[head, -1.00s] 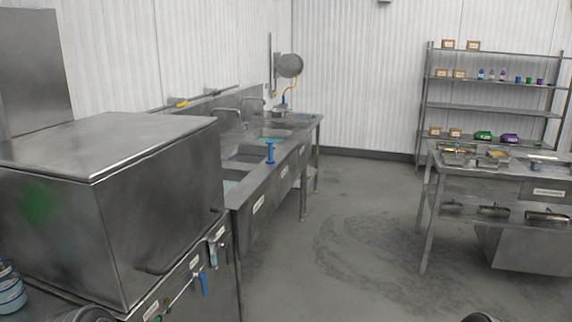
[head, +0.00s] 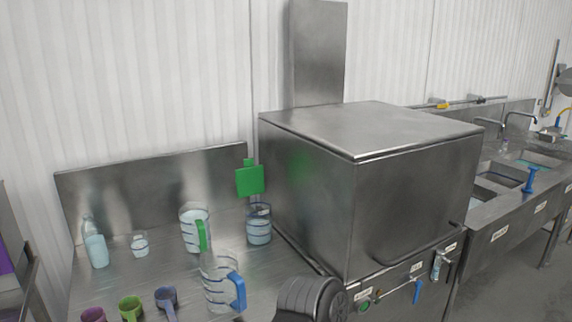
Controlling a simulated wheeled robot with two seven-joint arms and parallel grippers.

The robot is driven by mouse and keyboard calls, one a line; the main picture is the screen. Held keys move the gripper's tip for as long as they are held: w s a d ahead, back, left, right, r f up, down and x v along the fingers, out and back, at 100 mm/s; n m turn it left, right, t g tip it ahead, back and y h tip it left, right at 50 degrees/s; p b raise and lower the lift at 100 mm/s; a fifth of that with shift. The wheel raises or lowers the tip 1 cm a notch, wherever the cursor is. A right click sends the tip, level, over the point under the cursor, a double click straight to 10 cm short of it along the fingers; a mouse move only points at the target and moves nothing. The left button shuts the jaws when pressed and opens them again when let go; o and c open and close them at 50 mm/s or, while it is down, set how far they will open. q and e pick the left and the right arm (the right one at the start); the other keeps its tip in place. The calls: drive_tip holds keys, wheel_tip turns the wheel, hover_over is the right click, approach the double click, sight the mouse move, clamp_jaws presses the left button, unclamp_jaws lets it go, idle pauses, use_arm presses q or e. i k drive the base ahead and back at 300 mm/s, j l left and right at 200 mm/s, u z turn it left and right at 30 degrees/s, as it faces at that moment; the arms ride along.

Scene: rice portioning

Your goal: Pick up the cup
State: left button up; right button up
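Several cups stand on the steel counter at the lower left of the head view. They are a purple cup (head: 93,314), a green cup (head: 131,308) and a blue-grey cup (head: 167,299), cut off by or close to the bottom edge. A small clear cup (head: 139,244) stands farther back. I cannot tell which one the task means. A clear jug with a blue handle (head: 219,284) and one with a green handle (head: 194,229) stand to the right of them. A dark rounded part of my arm shows at the bottom centre; neither gripper's fingers are in view.
A clear bottle (head: 96,245) stands at the counter's left, and a clear measuring container (head: 259,224) at its back right, below a green square (head: 250,181). A large steel box (head: 370,195) borders the counter on the right. Sinks (head: 500,174) lie beyond it.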

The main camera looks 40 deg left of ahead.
sight(139, 244)
drive_tip(key=u, duration=1.7)
